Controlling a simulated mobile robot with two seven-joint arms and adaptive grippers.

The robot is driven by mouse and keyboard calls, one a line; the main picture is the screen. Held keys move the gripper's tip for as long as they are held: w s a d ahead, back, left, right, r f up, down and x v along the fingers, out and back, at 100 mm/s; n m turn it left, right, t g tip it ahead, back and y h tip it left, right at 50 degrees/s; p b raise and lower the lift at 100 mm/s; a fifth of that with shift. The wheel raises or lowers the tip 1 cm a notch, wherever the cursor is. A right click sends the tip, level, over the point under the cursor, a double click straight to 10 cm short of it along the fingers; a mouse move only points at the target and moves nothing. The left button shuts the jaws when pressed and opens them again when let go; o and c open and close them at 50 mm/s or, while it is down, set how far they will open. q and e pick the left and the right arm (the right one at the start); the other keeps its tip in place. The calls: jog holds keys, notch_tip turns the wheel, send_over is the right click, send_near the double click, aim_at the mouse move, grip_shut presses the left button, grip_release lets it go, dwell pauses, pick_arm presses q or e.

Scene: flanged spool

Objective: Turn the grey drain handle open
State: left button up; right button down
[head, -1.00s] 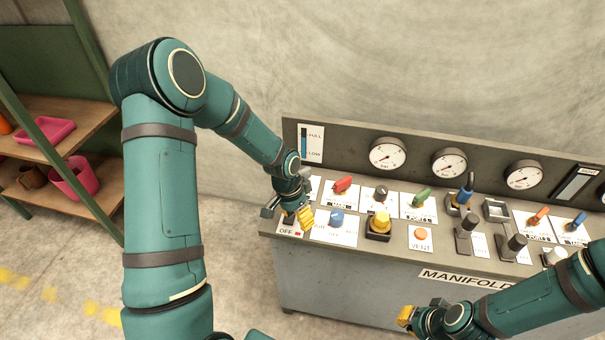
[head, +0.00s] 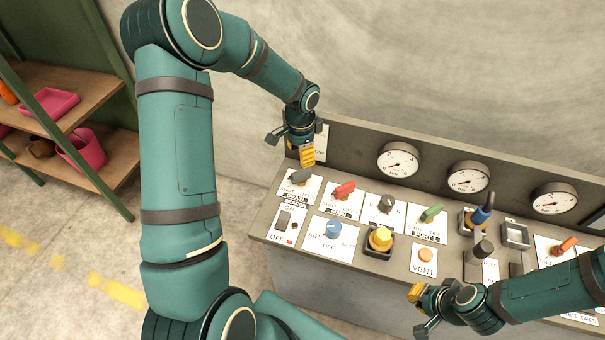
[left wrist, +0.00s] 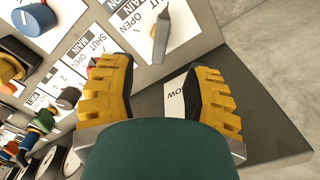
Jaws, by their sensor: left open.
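The grey handle (head: 299,176) sits on a white label at the left end of the panel's back row. In the left wrist view the grey handle (left wrist: 161,38) stands up beyond the fingertips, between their lines, near the words SHUT and OPEN. My left gripper (head: 307,155) is open and empty, just above and behind the handle, apart from it. Its two yellow fingers (left wrist: 158,68) show wide apart in the left wrist view. My right gripper (head: 416,300) hangs near the panel's front edge; its jaw opening is unclear.
A red handle (head: 344,189) is right of the grey one. A rocker switch (head: 283,220), blue knob (head: 333,229) and yellow button (head: 380,238) lie in front. The panel's upright back with gauges (head: 398,160) rises behind. Shelves (head: 75,70) stand at the far left.

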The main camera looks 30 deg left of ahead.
aim_at(302, 171)
pick_arm(q)
notch_tip(302, 171, down, 10)
jog(key=shift+w+f, duration=0.15)
jog(key=shift+f, duration=0.1)
jog(key=shift+c, duration=0.4)
grip_shut()
